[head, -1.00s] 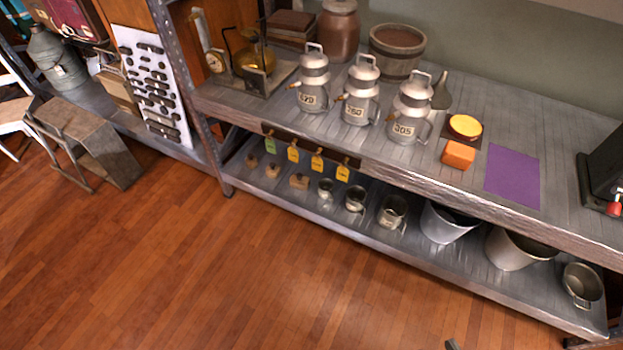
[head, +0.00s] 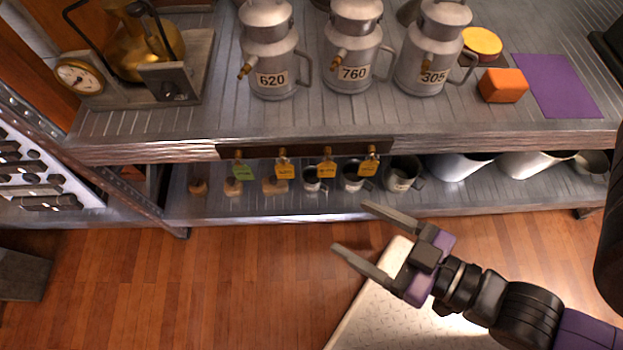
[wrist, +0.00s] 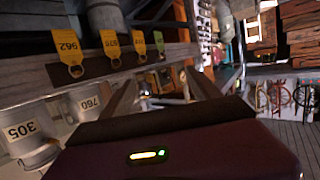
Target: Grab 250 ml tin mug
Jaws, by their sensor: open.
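Three tin mugs of different sizes stand on the lower shelf in the head view: a small one (head: 315,180), a middle one (head: 356,176) and a larger one (head: 403,174). I cannot read a volume on any of them, so I cannot tell which is the 250 ml one. My gripper (head: 351,228) is open and empty, in front of the lower shelf and apart from the mugs, its fingers pointing left. In the wrist view the spread fingers (wrist: 160,90) hold nothing.
The upper shelf edge (head: 450,146) overhangs the mugs. Tags hang there, one green (head: 243,171) and several yellow (head: 327,169). Buckets (head: 460,165) stand right of the mugs, wooden-looking pieces (head: 275,186) left. Milk cans (head: 350,50) stand above. Open floor (head: 230,290) lies in front.

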